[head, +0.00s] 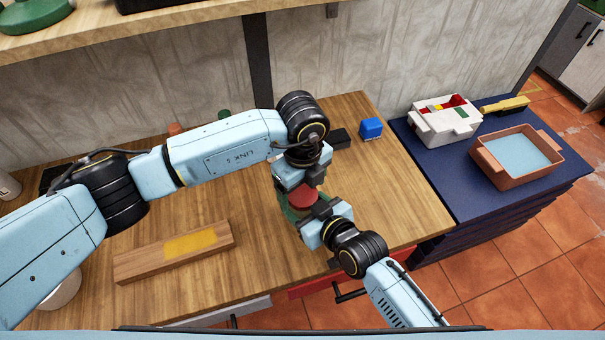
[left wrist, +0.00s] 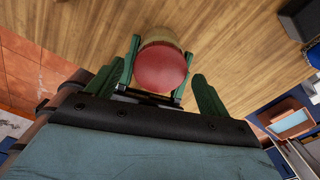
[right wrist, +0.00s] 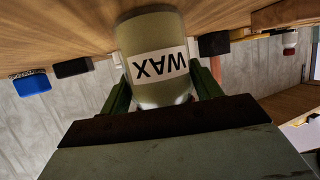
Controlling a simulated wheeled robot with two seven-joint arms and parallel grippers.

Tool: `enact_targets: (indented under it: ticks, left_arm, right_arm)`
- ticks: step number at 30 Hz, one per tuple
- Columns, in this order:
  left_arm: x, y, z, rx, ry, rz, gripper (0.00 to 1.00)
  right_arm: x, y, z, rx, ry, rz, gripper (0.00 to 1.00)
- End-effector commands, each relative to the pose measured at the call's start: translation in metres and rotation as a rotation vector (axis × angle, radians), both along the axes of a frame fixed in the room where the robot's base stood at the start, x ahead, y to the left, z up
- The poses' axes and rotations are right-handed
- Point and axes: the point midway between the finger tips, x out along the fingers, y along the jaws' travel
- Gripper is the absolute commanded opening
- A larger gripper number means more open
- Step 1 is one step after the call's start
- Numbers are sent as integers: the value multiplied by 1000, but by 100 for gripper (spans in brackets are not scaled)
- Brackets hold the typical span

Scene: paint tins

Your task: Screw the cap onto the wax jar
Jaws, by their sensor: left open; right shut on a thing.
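The red cap (head: 302,196) shows between my two grippers in the head view. In the left wrist view the cap (left wrist: 160,68) covers part of the pale olive wax jar (left wrist: 163,43); I cannot tell how firmly it sits. My left gripper (left wrist: 162,78) is open, with its green fingers spread either side of the cap. In the right wrist view the jar (right wrist: 153,35) shows its WAX label upside down. My right gripper (right wrist: 160,92) is shut on the jar. The head view mostly hides the jar behind the grippers.
A wooden board with a yellow patch (head: 190,243) lies at the front left. A dark block (head: 340,138) and a blue box (head: 371,128) stand behind the grippers. A navy cabinet (head: 440,180) at right bears a white box (head: 445,125) and a terracotta tray (head: 520,160). The table's right part is clear.

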Motion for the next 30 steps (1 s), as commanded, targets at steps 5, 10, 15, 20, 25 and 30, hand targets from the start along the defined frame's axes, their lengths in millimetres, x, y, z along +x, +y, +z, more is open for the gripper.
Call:
enact_targets:
  ticks: [5,10,15,20,25,30]
  left_arm:
    - [0,0,-10,1,-2,0,80]
    - [0,0,-11,0,-1,0,80]
    - [0,0,-11,0,-1,0,71]
    - [0,0,-11,0,-1,-1,50]
    - [0,0,-11,0,-1,-3,35]
    - [0,0,-10,0,-2,-137,35]
  right_arm:
    - [0,0,0,0,1,1,0]
    - [0,0,0,-1,1,0,0]
    - [0,0,0,-1,1,0,0]
    - [0,0,0,-1,1,0,0]
    - [0,0,0,-1,1,0,0]
    - [0,0,0,-1,1,0,0]
